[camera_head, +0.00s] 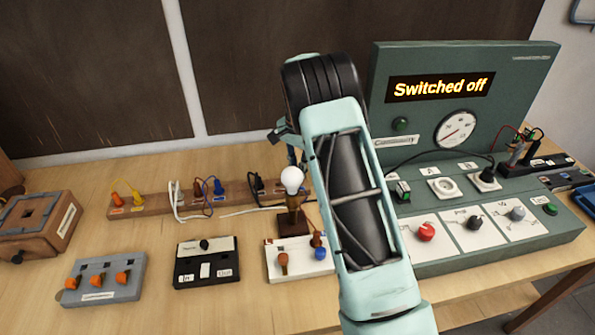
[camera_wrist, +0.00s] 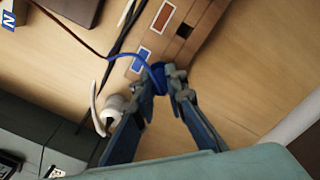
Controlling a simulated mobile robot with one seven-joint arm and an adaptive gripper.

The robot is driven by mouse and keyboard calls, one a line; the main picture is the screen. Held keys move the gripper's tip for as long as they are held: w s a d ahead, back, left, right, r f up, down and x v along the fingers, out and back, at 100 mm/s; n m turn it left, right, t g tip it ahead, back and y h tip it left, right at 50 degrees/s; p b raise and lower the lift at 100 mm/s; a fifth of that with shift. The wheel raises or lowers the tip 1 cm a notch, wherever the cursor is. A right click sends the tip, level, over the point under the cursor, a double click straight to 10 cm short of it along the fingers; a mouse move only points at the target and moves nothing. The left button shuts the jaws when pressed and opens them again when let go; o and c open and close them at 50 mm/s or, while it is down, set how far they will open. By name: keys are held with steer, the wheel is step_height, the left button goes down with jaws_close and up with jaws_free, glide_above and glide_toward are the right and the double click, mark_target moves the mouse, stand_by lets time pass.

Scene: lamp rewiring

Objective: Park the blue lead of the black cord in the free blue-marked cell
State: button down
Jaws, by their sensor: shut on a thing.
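My gripper (camera_wrist: 162,84) is shut on the blue lead (camera_wrist: 157,72), with the blue end between its fingertips. The lead's blue wire loops away to the upper left in the wrist view. The wooden rack (camera_wrist: 190,12) lies just beyond the fingertips, with a red-orange mark (camera_wrist: 163,17) and a blue mark (camera_wrist: 142,58). A dark square opening shows beside the red-orange mark; the cell by the blue mark is hidden by the lead and fingers. In the head view the rack (camera_head: 158,205) runs behind the lamp, and my forearm and gripper hide its right end.
The lamp's bulb (camera_head: 291,178) stands close to my gripper and shows at left in the wrist view (camera_wrist: 115,105). Other leads sit in the rack. A green test panel (camera_head: 450,130) is at right. Small boxes (camera_head: 205,262) line the front.

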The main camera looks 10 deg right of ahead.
steer(key=shift+f, duration=0.3)
steer(key=c, duration=1.9)
jaws_free()
